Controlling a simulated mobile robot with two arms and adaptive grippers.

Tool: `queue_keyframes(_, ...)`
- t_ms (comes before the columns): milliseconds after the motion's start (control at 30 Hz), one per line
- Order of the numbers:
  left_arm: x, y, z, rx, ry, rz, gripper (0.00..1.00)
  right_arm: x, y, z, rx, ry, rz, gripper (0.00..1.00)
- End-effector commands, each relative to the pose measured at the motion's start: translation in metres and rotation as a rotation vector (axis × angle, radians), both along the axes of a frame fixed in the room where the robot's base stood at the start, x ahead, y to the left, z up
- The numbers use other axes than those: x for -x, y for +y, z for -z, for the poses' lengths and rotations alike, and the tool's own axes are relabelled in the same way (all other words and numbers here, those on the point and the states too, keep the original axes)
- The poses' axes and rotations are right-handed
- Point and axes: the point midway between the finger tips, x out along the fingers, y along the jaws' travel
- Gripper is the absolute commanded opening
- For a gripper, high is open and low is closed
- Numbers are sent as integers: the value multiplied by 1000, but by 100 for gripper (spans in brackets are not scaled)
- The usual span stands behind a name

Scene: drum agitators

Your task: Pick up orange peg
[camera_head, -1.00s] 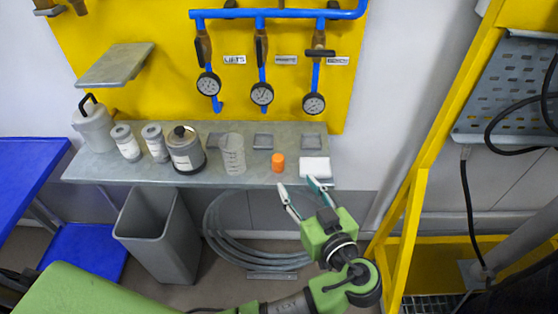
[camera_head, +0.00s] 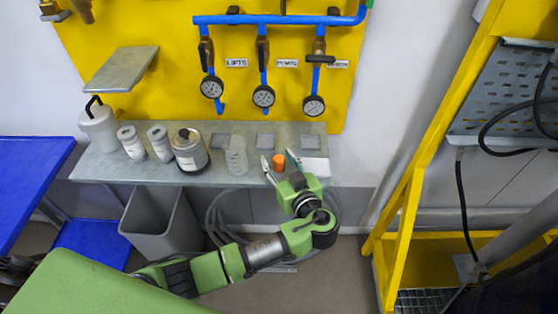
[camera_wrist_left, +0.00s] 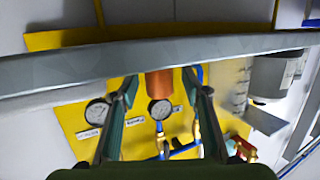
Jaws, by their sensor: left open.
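The orange peg (camera_head: 279,161) stands upright on the grey shelf (camera_head: 110,166), near its right part. My left gripper (camera_head: 279,163) is open, with its fingertips at the shelf's front edge, one finger on each side of the peg in the picture. In the left wrist view the peg (camera_wrist_left: 159,84) shows between the two open fingers (camera_wrist_left: 160,92). It does not look gripped; the exact gap to the fingers cannot be told. My right gripper is not in view.
A clear beaker (camera_head: 237,156) stands left of the peg. A white block (camera_head: 315,167) lies to its right. A dark-lidded canister (camera_head: 190,150) and white bottles stand further left. Gauges (camera_head: 263,97) and blue pipes are on the yellow panel behind. A grey bin (camera_head: 160,222) stands below.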

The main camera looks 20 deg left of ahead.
Motion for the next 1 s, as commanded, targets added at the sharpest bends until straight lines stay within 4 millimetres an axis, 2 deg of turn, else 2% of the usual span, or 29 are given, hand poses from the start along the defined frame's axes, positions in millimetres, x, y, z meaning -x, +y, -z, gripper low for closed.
queue_keyframes(133, 0, 0, 1, 0, 0, 1, 43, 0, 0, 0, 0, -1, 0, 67)
queue_keyframes(167, 0, -1, 1, 0, 0, 1, 37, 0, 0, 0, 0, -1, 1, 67)
queue_keyframes(300, 0, -1, 0, 0, 0, 1, 1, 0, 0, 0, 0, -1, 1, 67)
queue_keyframes(767, 0, -1, -3, 2, 0, 2, 0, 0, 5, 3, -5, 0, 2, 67)
queue_keyframes(867, 0, -2, -10, 3, -1, 1, 0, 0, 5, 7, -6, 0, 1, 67)
queue_keyframes(1000, 0, -1, -29, 8, -6, 0, 0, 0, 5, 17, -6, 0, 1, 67)
